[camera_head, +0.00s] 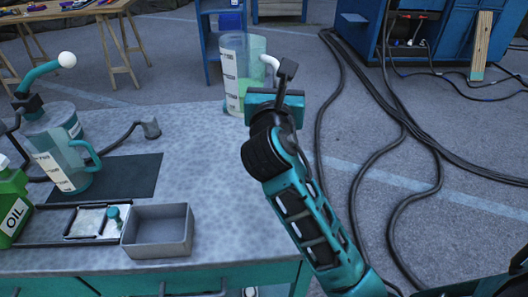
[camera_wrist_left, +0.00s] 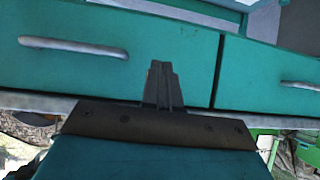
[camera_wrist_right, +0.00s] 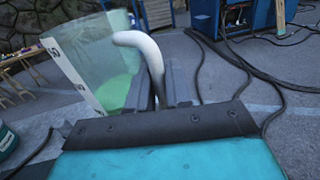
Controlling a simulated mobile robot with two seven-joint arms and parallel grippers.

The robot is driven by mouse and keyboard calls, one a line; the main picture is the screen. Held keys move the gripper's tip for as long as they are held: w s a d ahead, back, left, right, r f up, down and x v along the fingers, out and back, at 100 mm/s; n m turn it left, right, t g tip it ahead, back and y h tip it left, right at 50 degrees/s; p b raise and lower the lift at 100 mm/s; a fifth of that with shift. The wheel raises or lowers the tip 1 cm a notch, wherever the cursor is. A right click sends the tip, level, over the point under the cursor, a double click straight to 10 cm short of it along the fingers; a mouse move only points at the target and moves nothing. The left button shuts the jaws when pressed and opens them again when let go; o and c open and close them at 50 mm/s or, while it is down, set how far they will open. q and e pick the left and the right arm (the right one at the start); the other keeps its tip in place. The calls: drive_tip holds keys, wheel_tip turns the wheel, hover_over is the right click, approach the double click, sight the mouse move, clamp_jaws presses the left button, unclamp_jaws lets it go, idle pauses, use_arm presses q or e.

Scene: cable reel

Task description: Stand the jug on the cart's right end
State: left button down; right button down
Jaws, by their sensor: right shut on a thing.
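The clear jug (camera_head: 232,72) has a white handle, white label marks and green liquid inside. It looks upright at the back right of the grey cart top (camera_head: 235,190); I cannot tell if its base rests on the surface. My right gripper (camera_head: 284,78) is shut on its white handle. The handle (camera_wrist_right: 143,58) lies between the fingers in the right wrist view, with the jug's body to the left. My left gripper (camera_wrist_left: 160,82) is shut and empty in front of the teal drawers (camera_wrist_left: 120,55); the head view does not show it.
A teal-handled jug (camera_head: 62,158), a green oil bottle (camera_head: 12,205), a grey open box (camera_head: 158,232) and a dark mat (camera_head: 128,178) occupy the cart's left and front. The right middle of the top is clear. Black cables (camera_head: 405,120) lie on the floor.

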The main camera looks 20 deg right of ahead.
wheel_tip(320, 180, down, 17)
drive_tip(key=b, duration=0.6)
drive_tip(key=shift+f, duration=0.15)
drive_tip(key=c, duration=1.5)
unclamp_jaws()
drive_tip(key=shift+f, duration=0.2)
drive_tip(key=o, duration=0.4)
drive_tip(key=shift+o, duration=0.2)
drive_tip(key=shift+r, duration=0.1)
